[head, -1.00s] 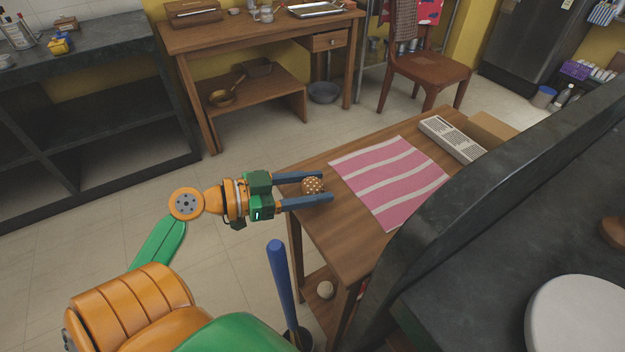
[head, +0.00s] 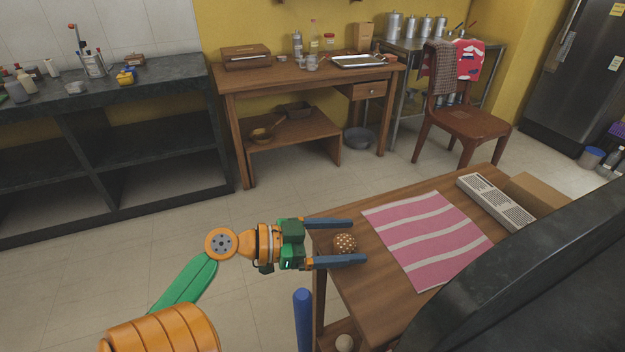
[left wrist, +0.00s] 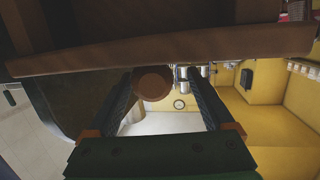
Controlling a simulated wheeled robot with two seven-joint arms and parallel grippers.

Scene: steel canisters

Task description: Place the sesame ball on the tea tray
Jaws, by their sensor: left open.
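The sesame ball (head: 345,243) is a small brown ball with pale specks. It is at the left end of the near wooden table. My left gripper (head: 360,241) reaches in from the left, open, with one blue-grey finger on each side of the ball. In the head view gaps show between ball and fingers. In the left wrist view the ball (left wrist: 153,84) shows as a brown round shape between the two fingers. A shallow silver tray (head: 358,62), the only tray I see, lies on the far wooden desk. My right gripper is out of view.
The near table (head: 375,290) holds a pink striped cloth (head: 428,238), a pale slotted box (head: 494,202) and a cardboard box (head: 540,193). A chair (head: 462,125) stands right of the desk (head: 238,80). Open floor lies between desk and near table. A dark counter (head: 540,270) blocks the right.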

